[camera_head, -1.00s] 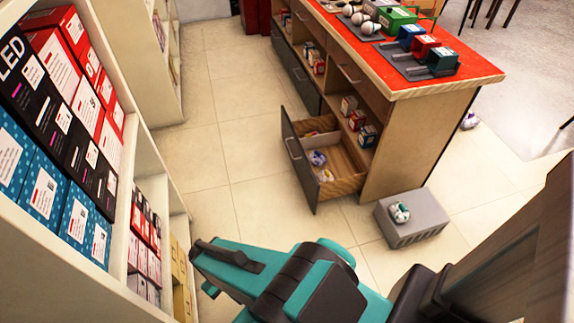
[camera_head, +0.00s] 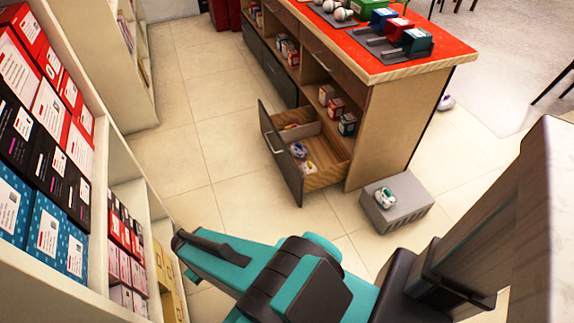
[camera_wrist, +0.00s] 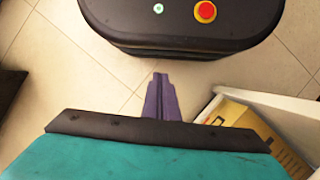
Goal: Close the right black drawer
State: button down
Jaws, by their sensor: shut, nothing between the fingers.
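The black drawer (camera_head: 281,155) at the near right end of the wooden counter is pulled well open in the head view. Its dark front with a handle faces left, and its wooden inside holds a few small items. My gripper (camera_wrist: 161,97) shows in the wrist view with its narrow fingers together and nothing between them. It is above the tiled floor near my own base, apart from the drawer. In the head view my folded arm is in the foreground below the drawer, and the fingertips cannot be made out.
The counter (camera_head: 390,68) has a red top with goods on it. A grey box (camera_head: 399,213) with a small item on top stands on the floor beside the counter. A stocked white shelf (camera_head: 95,225) is close at left. Tiled floor lies open between shelf and counter.

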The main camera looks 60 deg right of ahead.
jog(key=w+d+f+m+t+h+b, duration=0.2)
jog(key=w+d+b, duration=0.45)
jog(key=d, duration=0.65)
jog(key=w+d+f+m+t+h+b, duration=0.15)
jog(key=w+d+b, duration=0.5)
jog(key=d, duration=0.75)
jog(key=d+r+m+h+b, duration=0.2)
jog(key=d+r+b, duration=0.1)
jog(key=d, duration=1)
jog(key=d+r+m+h+b, duration=0.1)
jog(key=d+r+m+b, duration=0.1)
jog(key=d, duration=1.2)
jog(key=shift+s+d+r+t+h+b, duration=0.2)
jog(key=shift+r+t+h+b, duration=0.2)
jog(key=shift+r+b, duration=0.6)
jog(key=shift+f, duration=0.3)
